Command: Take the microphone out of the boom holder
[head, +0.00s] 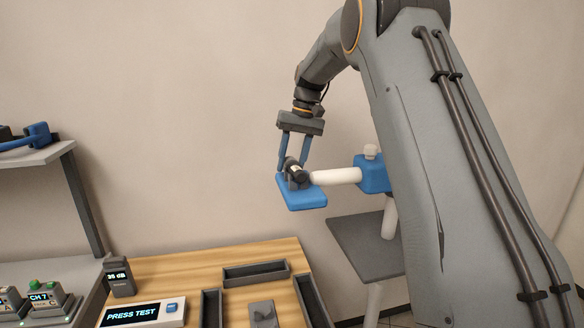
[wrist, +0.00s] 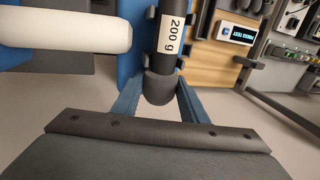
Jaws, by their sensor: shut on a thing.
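The microphone (head: 298,172) is a short dark cylinder lying at the blue boom holder (head: 306,198), at the end of the white boom. In the wrist view the microphone (wrist: 160,88) shows its rounded dark end and a white "200 g" label, with the blue holder (wrist: 130,50) behind it. My gripper (head: 293,166) comes down from above, its two blue fingers shut on the microphone. In the wrist view my gripper (wrist: 158,92) has one finger on each side of it. The fingertips are partly hidden. I cannot tell whether the microphone still touches the holder.
The white boom (head: 336,176) runs right to a blue clamp (head: 372,174) on a stand, close beside my fingers. Below is a wooden table (head: 205,262) with dark trays (head: 256,272) and a "PRESS TEST" box (head: 143,314). A grey shelf (head: 40,153) is at left.

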